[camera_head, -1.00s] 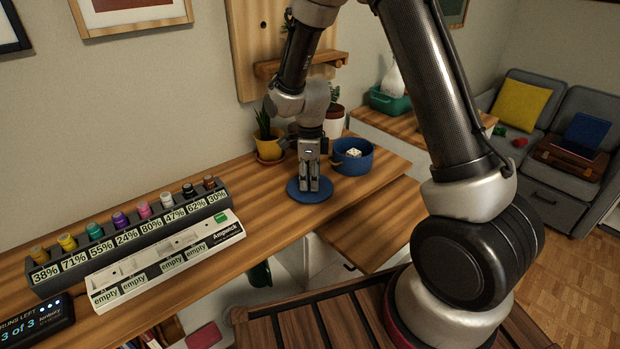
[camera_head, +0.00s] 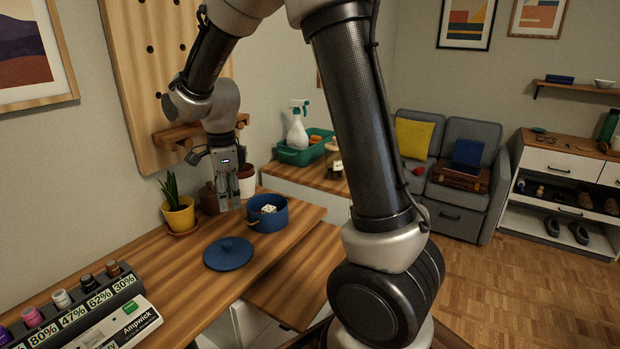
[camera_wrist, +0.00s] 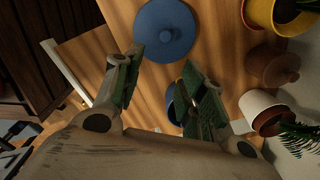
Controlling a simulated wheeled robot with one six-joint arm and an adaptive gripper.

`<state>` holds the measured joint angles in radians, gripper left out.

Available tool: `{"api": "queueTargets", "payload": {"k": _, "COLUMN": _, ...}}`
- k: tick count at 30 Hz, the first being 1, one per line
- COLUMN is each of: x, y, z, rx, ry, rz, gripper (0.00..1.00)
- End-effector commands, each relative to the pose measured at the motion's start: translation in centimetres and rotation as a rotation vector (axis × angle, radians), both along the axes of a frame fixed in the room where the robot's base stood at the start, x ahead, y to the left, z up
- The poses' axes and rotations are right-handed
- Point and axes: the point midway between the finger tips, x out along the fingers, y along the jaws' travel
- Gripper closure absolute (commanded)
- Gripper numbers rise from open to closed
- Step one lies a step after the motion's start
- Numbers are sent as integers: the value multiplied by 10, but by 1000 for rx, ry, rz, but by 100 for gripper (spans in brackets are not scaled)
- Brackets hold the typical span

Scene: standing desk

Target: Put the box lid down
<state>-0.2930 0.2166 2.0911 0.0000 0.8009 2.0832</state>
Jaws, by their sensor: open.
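The round blue lid (camera_head: 228,254) with a small knob lies flat on the wooden desk. It also shows at the top of the wrist view (camera_wrist: 166,32). The blue box (camera_head: 268,217), round like a pot, stands open behind and right of the lid, with white dice inside. In the wrist view the box (camera_wrist: 174,104) is partly hidden by my fingers. My gripper (camera_head: 232,200) is open and empty, above the desk beside the box and apart from the lid.
A dark rack of small bottles (camera_head: 85,305) is at the front left. The desk around the lid is clear.

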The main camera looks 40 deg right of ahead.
Motion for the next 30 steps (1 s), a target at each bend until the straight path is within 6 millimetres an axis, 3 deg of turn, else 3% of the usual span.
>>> {"api": "queueTargets", "payload": {"k": 3, "x": -34, "y": -33, "z": 48, "rx": -3, "ry": -70, "rz": 276, "gripper": 59}}
{"api": "queueTargets", "payload": {"k": 9, "x": -117, "y": -86, "z": 107, "rx": -86, "ry": -187, "rz": 871, "gripper": 59}}
{"api": "queueTargets", "payload": {"k": 15, "x": -197, "y": -118, "z": 127, "rx": -238, "ry": -253, "rz": 1403, "gripper": 59}}
{"api": "queueTargets", "payload": {"k": 18, "x": -224, "y": -126, "z": 127, "rx": -303, "ry": -259, "rz": 1584, "gripper": 59}}
{"api": "queueTargets", "payload": {"k": 23, "x": -243, "y": -130, "z": 125, "rx": -360, "ry": -257, "rz": 1734, "gripper": 59}}
{"api": "queueTargets", "payload": {"k": 30, "x": -245, "y": -131, "z": 125, "rx": -367, "ry": -255, "rz": 1758, "gripper": 59}}
